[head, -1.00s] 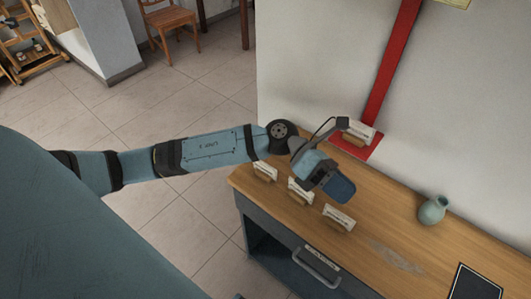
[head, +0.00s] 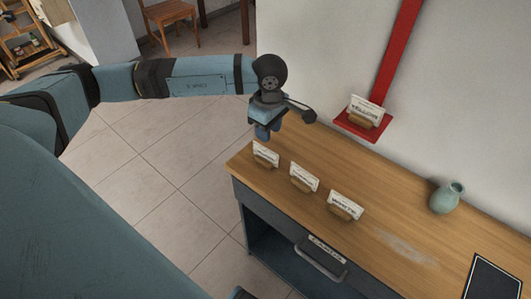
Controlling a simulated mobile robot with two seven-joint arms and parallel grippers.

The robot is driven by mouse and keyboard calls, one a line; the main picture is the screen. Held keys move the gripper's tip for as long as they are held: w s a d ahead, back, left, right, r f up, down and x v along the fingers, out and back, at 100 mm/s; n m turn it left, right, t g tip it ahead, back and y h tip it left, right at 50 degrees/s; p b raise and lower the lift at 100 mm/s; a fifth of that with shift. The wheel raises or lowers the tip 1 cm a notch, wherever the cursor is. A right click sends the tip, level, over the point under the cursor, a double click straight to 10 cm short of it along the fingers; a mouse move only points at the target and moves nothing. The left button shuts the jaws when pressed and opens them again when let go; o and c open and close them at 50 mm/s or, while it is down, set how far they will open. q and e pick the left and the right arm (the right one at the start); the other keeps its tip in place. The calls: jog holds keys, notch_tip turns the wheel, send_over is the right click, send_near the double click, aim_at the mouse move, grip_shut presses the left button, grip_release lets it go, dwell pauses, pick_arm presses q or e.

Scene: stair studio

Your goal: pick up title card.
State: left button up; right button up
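Three small white title cards stand in wooden holders along the front of a wooden cabinet top: a left card (head: 266,152), a middle card (head: 304,176) and a right card (head: 346,203). Another white card (head: 365,108) stands in a holder on a red ledge by the wall. Most of the print is too small to read surely. My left gripper (head: 263,133) points down just above and behind the left card, apart from it as far as I can see. Its finger gap is not clear. My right gripper is not in view.
The wooden cabinet top (head: 395,205) has free room behind the cards. A pale green vase (head: 445,198) and a dark framed panel (head: 492,280) are on its right. A red strip (head: 397,50) runs up the wall.

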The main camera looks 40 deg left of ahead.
aim_at(265, 148)
pick_arm(q)
notch_tip(265, 148, down, 2)
jog(key=shift+f, duration=0.25)
jog(key=f, duration=0.4)
jog(key=shift+s+a+f, duration=0.2)
jog(key=shift+s+f, duration=0.15)
jog(key=shift+s, duration=0.05)
jog(key=shift+f, duration=0.2)
jog(key=shift+f+b, duration=0.25)
jog(key=shift+b, duration=0.05)
jog(key=shift+c, duration=0.2)
grip_shut()
